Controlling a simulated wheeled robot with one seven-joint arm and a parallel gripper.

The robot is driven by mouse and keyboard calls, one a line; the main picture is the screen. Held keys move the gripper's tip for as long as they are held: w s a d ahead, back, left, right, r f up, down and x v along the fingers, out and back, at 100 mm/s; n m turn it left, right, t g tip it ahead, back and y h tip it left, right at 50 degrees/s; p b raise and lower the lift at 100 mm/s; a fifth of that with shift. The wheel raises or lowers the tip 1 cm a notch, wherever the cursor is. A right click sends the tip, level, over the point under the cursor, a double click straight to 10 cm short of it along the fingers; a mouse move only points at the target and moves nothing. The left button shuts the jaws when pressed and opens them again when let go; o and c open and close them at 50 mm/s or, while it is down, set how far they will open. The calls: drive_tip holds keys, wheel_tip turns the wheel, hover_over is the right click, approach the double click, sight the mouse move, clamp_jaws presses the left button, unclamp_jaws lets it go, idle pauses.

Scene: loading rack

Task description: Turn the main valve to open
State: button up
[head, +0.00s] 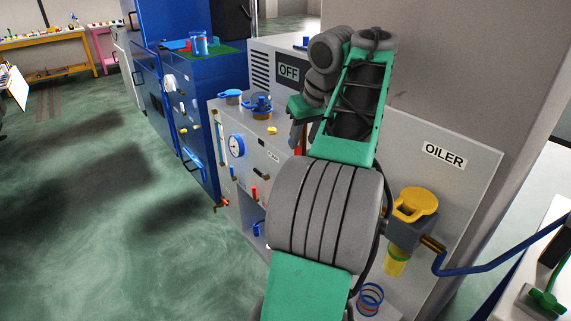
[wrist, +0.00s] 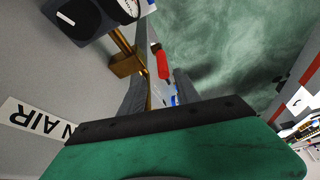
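In the wrist view, a red handle (wrist: 162,62) shows beyond my gripper (wrist: 165,88), close to a brass fitting (wrist: 125,64) on the grey panel. A label reading "N AIR" (wrist: 35,122) is cut off and upside down at the left. The gripper's dark fingers look parted, with the red handle seen through the gap. I cannot tell whether they touch it. In the head view, my gripper (head: 297,130) is small and partly behind my arm, with a bit of red beside it. The valve body is mostly hidden there.
In the head view, a grey cabinet (head: 228,125) with a blue gauge stands left of my arm. The "OILER" panel (head: 465,180) with a yellow-capped unit (head: 412,205) is on the right. Open green floor lies left.

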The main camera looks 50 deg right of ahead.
drive_tip(key=shift+w+a+f+b, duration=0.15)
drive_tip(key=shift+f+b, duration=0.1)
drive_tip(key=shift+f, duration=0.25)
drive_tip(key=shift+s+a+f+b, duration=0.15)
drive_tip(key=shift+f+b, duration=0.1)
drive_tip(key=shift+f, duration=0.25)
drive_tip(key=b+x, duration=0.5)
drive_tip(key=x, duration=0.2)
drive_tip(key=shift+w, duration=0.25)
drive_tip(key=shift+c, duration=0.2)
clamp_jaws()
